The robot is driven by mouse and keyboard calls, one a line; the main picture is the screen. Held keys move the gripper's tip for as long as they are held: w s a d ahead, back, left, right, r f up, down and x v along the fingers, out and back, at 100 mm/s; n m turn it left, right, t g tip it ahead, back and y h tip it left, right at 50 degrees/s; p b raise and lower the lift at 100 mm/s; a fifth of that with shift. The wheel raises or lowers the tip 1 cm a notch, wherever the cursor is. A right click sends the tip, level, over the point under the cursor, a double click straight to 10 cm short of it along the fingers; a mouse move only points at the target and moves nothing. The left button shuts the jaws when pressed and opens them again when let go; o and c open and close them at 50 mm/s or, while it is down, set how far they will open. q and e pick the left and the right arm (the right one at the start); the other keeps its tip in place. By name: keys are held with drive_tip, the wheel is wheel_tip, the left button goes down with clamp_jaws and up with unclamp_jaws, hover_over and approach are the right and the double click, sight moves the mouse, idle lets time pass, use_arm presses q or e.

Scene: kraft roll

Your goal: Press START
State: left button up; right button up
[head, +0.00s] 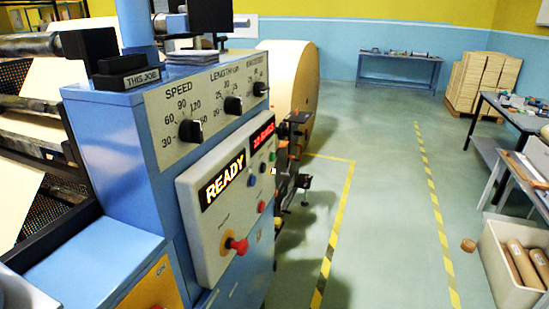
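The control panel (222,215) is a grey box on the front of the blue machine. Its lit display (223,180) reads READY in orange letters. A second display (262,135) has red characters too small to read surely. Beside them are small round buttons: a green one (273,157), a blue one (251,181) and a red one (261,207). Their labels are not legible, so I cannot tell which is START. A larger red mushroom button (237,245) sticks out lower on the panel. Neither of my grippers shows in the head view.
Above are dials for speed (190,131) and length (233,105). Dark brackets (300,117) jut out right of the panel. A big paper roll (296,75) stands behind. The floor between yellow-black lines is clear. A crate of rolls (494,262) stands at right.

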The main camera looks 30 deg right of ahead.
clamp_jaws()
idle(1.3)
